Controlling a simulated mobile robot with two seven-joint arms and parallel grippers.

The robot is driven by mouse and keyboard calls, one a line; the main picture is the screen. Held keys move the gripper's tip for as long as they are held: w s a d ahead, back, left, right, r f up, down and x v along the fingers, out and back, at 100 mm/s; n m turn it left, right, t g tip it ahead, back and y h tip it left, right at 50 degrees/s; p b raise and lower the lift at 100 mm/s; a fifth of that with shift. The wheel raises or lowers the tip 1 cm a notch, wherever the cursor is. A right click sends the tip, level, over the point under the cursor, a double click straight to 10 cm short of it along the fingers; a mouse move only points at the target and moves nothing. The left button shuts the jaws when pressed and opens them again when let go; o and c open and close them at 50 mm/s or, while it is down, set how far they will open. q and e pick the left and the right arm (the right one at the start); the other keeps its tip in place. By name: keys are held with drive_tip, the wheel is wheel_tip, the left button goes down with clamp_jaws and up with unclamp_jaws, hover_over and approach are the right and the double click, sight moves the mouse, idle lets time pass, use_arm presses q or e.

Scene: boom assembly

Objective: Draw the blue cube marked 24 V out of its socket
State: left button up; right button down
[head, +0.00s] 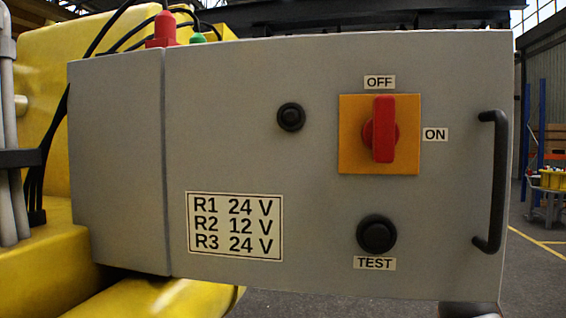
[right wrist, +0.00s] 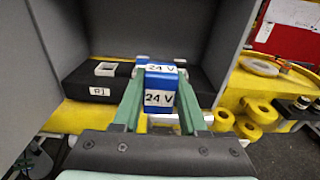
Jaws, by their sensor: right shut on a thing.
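The blue cube marked 24 V (right wrist: 158,98) shows in the right wrist view, with the label on two of its faces. My right gripper (right wrist: 160,72) has its two green fingers shut on the cube's sides. Behind the cube is a black block (right wrist: 115,82) inside a grey housing. A white square socket frame (right wrist: 106,69) stands on the block's left part, above a label R1 (right wrist: 99,92). The cube hides the block behind it, so I cannot tell whether it still sits in a socket. My left gripper is in neither view.
Grey housing walls (right wrist: 36,70) rise on both sides of the right gripper. Yellow rings (right wrist: 258,110) lie to the right. In the head view, a grey cabinet (head: 250,120) carries a red rotary switch (head: 384,130), a handle (head: 490,182) and a voltage list (head: 234,225).

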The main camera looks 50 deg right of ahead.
drive_tip(key=b+v, duration=0.1)
drive_tip(key=v, duration=0.8)
drive_tip(key=shift+f, duration=0.2)
